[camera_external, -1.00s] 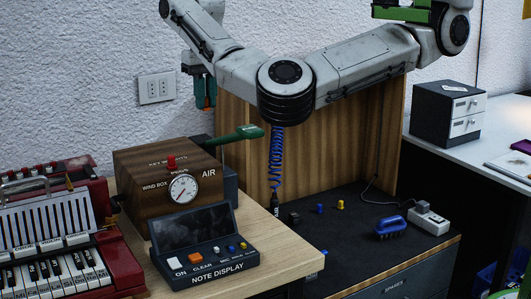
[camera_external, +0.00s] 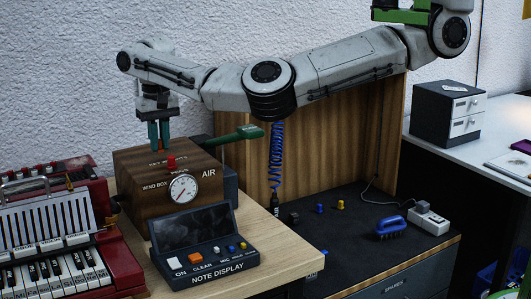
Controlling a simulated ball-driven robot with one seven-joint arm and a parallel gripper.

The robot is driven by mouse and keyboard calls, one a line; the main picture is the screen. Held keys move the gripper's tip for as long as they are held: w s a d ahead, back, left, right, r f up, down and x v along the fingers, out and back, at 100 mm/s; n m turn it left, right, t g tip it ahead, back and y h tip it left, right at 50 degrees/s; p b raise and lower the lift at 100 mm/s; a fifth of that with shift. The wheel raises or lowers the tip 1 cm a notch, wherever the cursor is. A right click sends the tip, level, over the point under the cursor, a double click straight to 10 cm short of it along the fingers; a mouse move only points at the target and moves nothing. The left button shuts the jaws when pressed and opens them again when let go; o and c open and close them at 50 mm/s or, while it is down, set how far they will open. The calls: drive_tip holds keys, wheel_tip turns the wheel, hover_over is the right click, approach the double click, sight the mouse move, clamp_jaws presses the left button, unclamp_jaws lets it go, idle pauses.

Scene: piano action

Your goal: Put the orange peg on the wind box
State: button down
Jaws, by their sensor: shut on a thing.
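The wind box (camera_external: 142,201) is a dark wooden box with a gauge on its front and lettering on its top; it stands on the light wooden bench. My gripper (camera_external: 160,145) points straight down, with its teal fingers at the back part of the box's top. I cannot tell whether the fingertips touch it. The gripper is shut on the orange peg, which showed as orange between the fingers a second ago; now the fingers largely hide it. A red knob (camera_external: 171,162) stands on the box's top, just right of and in front of the fingers.
A green handle (camera_external: 235,134) sticks out behind the box to the right. The note display (camera_external: 205,248) stands in front of it, a red keyboard instrument (camera_external: 120,262) at left. A blue coiled hose (camera_external: 276,165) hangs right.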

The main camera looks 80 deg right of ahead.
sight(160, 140)
drive_tip(key=shift+f, duration=0.55)
drive_tip(key=c, duration=1.1)
unclamp_jaws()
drive_tip(key=shift+f, duration=0.1)
wheel_tip(160, 140, up, 12)
drive_tip(key=shift+r+b, duration=0.15)
drive_tip(key=shift+b, duration=0.2)
